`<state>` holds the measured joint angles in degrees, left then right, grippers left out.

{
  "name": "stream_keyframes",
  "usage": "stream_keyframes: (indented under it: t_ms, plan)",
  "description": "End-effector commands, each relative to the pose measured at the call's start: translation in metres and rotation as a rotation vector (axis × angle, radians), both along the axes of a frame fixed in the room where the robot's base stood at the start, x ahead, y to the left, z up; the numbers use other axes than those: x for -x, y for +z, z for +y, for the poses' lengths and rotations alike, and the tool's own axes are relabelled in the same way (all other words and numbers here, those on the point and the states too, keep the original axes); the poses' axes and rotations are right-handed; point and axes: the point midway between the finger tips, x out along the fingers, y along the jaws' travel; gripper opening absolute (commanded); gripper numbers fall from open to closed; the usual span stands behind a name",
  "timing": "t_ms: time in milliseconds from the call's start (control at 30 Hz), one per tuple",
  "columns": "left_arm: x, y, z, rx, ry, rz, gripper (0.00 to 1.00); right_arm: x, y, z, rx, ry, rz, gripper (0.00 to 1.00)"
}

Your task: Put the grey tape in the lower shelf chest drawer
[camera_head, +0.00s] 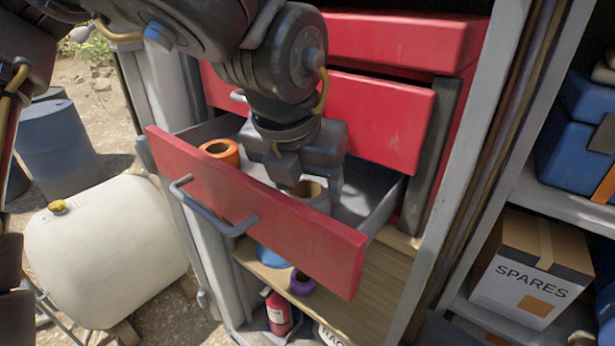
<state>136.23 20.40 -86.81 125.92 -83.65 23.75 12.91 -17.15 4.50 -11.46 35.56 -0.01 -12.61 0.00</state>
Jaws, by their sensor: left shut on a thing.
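The red lower drawer (265,222) of the shelf chest is pulled open, with a grey bar handle (213,210) on its front. My left gripper (309,182) points down into the open drawer and is shut on the grey tape (317,200), a grey roll with a brown core. The tape is inside the drawer's outline, behind the front panel; I cannot tell whether it touches the drawer floor. An orange tape roll (220,151) is in the drawer at the left. My right gripper is not in view.
Closed red drawers (385,115) sit above. Below are a wooden shelf (365,290), a purple roll (302,282), a blue object (272,257) and a fire extinguisher (278,313). A white tank (108,250) stands left; a SPARES box (530,268) is right. The drawer's right part is clear.

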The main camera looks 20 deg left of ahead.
Motion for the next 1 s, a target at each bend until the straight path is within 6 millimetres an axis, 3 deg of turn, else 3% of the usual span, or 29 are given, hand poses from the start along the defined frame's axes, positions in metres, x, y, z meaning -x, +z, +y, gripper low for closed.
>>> stream_keyframes:
  t_ms: [233,267,400,800,1000]
  plan:
    - [0.0,-0.005,0.0,0.0,0.0,0.0,0.36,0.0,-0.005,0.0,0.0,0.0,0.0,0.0]
    - [0.0,-0.004,0.0,0.0,0.0,0.0,0.66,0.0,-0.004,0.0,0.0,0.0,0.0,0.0]
    - [0.0,-0.004,0.0,0.0,-0.001,0.0,0.84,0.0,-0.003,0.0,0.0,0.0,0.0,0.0]
    - [0.001,0.004,0.0,0.0,0.0,-0.002,0.85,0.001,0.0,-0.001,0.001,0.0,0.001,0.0]
    - [0.015,0.037,0.001,0.001,0.002,-0.007,0.85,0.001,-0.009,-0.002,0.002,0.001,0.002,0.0]
